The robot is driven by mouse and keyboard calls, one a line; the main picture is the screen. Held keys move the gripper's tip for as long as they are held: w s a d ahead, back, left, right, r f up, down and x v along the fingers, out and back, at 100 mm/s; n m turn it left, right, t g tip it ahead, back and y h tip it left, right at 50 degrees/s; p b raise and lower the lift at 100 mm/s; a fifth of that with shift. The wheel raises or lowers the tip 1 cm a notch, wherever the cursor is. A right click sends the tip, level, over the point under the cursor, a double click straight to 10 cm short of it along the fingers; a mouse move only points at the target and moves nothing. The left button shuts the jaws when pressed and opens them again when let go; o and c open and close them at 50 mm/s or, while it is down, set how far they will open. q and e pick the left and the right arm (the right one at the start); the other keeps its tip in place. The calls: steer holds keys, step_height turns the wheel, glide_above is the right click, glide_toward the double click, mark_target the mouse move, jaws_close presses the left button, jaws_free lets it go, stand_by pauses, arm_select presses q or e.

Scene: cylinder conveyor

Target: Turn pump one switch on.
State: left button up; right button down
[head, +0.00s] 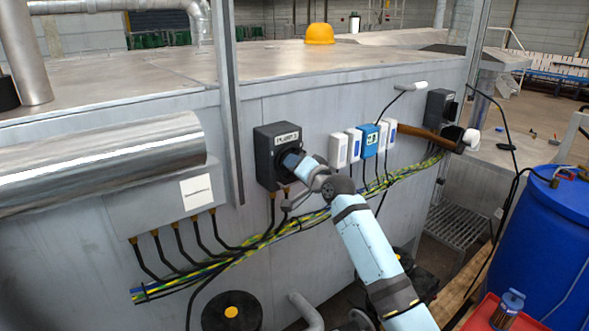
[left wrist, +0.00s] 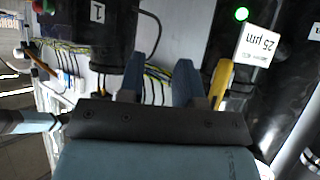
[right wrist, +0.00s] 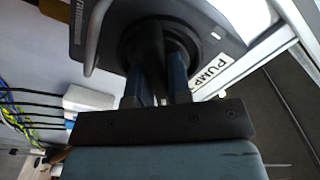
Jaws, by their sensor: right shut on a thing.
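The pump switch box (head: 275,157) is a dark grey box with a white label on the grey metal wall. The label reads PUMP in the right wrist view (right wrist: 211,72); its number is hard to read. My right gripper (head: 292,160) reaches the front of this box. In the right wrist view its blue fingers (right wrist: 155,72) are shut on the black switch knob (right wrist: 151,42), one finger on each side. The gripper hides most of the knob in the head view. My left gripper (left wrist: 158,72) is open and empty; it is out of the head view.
White and blue small boxes (head: 368,140) are to the right of the switch, with another dark box (head: 440,106) farther along. Yellow-green cables (head: 300,222) run below. A blue barrel (head: 555,235) and red tray (head: 485,315) stand at the right. A yellow helmet (head: 320,33) lies on top.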

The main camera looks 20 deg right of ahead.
steer(key=n, duration=0.3)
steer(key=shift+b, duration=0.3)
steer(key=n, duration=0.4)
steer(key=shift+n, duration=1.5)
steer(key=c, duration=1.1)
jaws_free()
steer(key=shift+o, duration=0.2)
